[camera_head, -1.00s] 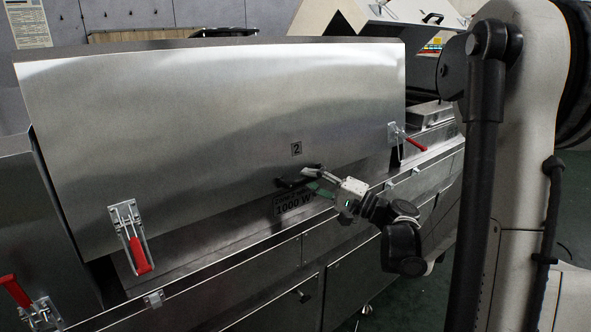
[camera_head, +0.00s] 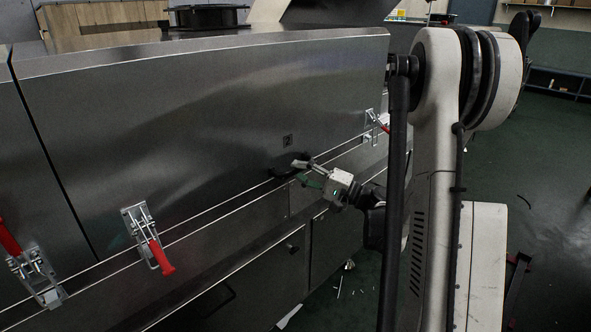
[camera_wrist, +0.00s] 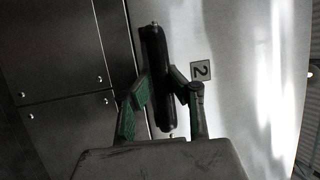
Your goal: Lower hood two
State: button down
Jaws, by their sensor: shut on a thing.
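Hood two (camera_head: 200,110) is a large brushed-steel cover with a small "2" plate (camera_head: 288,141), which also shows in the wrist view (camera_wrist: 201,70). Its lower edge lies close along the dryer's body, with no clear gap visible. A black bar handle (camera_head: 284,171) sits near that edge; in the wrist view the handle (camera_wrist: 157,80) runs between my green-padded fingers. My gripper (camera_head: 303,172) is shut on the handle, in the wrist view one finger on each side (camera_wrist: 160,90). The fingers hide part of the handle.
Red-handled toggle latches hang at the hood's left (camera_head: 150,240) and right (camera_head: 375,122); another red latch (camera_head: 30,265) is at far left. Cabinet doors (camera_head: 255,275) lie below. Open green floor (camera_head: 530,170) is at the right.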

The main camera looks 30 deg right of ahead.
jog(key=shift+s+f, duration=0.1)
jog(key=shift+f, duration=0.35)
jog(key=c, duration=1.8)
grip_release()
jog(key=shift+d+f, duration=0.1)
jog(key=shift+o, duration=0.4)
jog(key=v, duration=1.1)
jog(key=shift+s+d, duration=0.25)
jog(key=shift+s, duration=0.05)
